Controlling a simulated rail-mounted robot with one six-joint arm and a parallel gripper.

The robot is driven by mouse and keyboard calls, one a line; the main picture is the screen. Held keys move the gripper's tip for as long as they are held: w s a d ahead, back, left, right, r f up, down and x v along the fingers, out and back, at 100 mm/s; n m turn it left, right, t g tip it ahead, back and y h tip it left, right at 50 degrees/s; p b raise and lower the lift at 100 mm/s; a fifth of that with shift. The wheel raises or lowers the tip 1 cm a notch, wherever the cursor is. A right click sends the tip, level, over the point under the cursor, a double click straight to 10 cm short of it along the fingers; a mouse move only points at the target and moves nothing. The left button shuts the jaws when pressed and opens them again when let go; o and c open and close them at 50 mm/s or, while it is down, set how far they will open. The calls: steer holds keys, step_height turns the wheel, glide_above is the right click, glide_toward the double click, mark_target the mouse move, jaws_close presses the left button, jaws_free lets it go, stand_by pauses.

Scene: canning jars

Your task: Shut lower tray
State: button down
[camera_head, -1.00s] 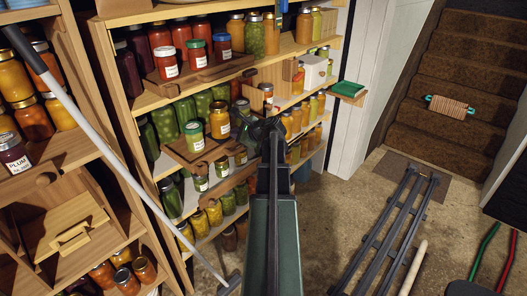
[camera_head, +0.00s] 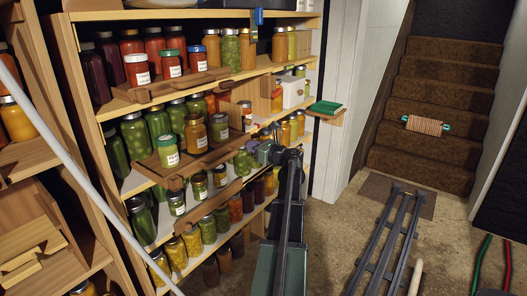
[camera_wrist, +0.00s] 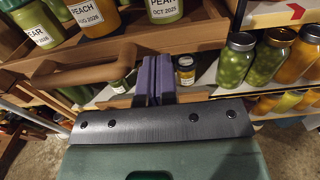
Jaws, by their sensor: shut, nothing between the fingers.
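The lower tray (camera_head: 210,206) is a brown wooden tray on the shelf, holding a few small labelled jars (camera_head: 199,187). Its front edge and handle appear to stand out from the shelf. The middle tray (camera_head: 187,171) sits right above it, pulled out, with labelled jars. In the wrist view this brown tray (camera_wrist: 200,42) crosses the top, its handle at the left. My gripper (camera_head: 268,153) is shut and empty, to the right of the trays. Its purple fingers (camera_wrist: 156,78) point at the shelves below the middle tray's edge. I cannot tell whether they touch anything.
An upper tray (camera_head: 175,87) holds red jars. A green-topped small ledge (camera_head: 325,108) juts out at the shelf's right end. A pale pole (camera_head: 75,160) crosses the left side. A dark rail frame (camera_head: 388,240) lies on the floor at right.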

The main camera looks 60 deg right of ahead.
glide_toward(225, 137)
steer(key=shift+w+a+r, duration=0.1)
steer(key=shift+w, duration=0.5)
steer(key=w, duration=0.6)
steer(key=w+d, duration=0.1)
steer(key=w, duration=0.2)
steer(key=shift+w, duration=0.15)
steer(key=s+a, duration=0.1)
steer(key=s, duration=1.3)
steer(key=shift+a, duration=0.25)
